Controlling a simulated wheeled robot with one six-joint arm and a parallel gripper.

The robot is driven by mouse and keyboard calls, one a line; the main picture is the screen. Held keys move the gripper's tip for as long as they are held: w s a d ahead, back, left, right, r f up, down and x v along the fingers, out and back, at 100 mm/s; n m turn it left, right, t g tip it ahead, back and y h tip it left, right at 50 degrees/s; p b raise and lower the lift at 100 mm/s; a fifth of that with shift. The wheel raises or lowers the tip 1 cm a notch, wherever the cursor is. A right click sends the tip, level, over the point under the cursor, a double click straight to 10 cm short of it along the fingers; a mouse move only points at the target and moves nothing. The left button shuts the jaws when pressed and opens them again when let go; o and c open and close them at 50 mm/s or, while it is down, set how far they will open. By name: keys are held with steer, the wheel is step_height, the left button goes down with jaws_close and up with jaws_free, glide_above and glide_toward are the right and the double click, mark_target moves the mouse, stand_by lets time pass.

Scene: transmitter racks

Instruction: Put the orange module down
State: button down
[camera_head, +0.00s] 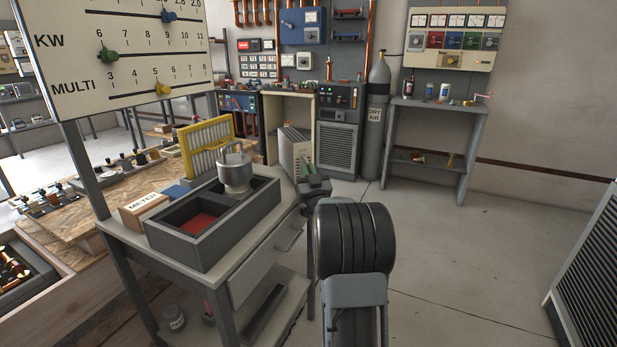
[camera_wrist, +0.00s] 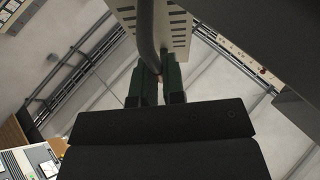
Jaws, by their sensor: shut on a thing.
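My gripper (camera_head: 308,171) has green fingers, which also show in the wrist view (camera_wrist: 158,82). They are shut on the dark curved handle (camera_wrist: 147,38) of a pale slotted module (camera_head: 290,149). The module's slotted side also shows in the wrist view (camera_wrist: 180,32). No orange shows on the held module, and its far side is hidden. In the head view it appears just beyond the bench's right end, overlapping the opening of a cream-framed cabinet (camera_head: 286,89). I cannot tell whether it touches anything.
The grey bench (camera_head: 228,275) holds a divided dark tray (camera_head: 183,253) with a red pad, a metal pot (camera_head: 235,170), a METER box (camera_head: 143,208) and a yellow rack (camera_head: 206,134). A gas cylinder (camera_head: 378,100) stands at the back.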

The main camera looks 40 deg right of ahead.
steer(key=shift+f, duration=0.3)
steer(key=c, duration=1.7)
jaws_free()
steer(key=shift+f, duration=0.3)
steer(key=o, duration=0.5)
steer(key=shift+s+r, duration=0.1)
steer(key=shift+r, duration=0.05)
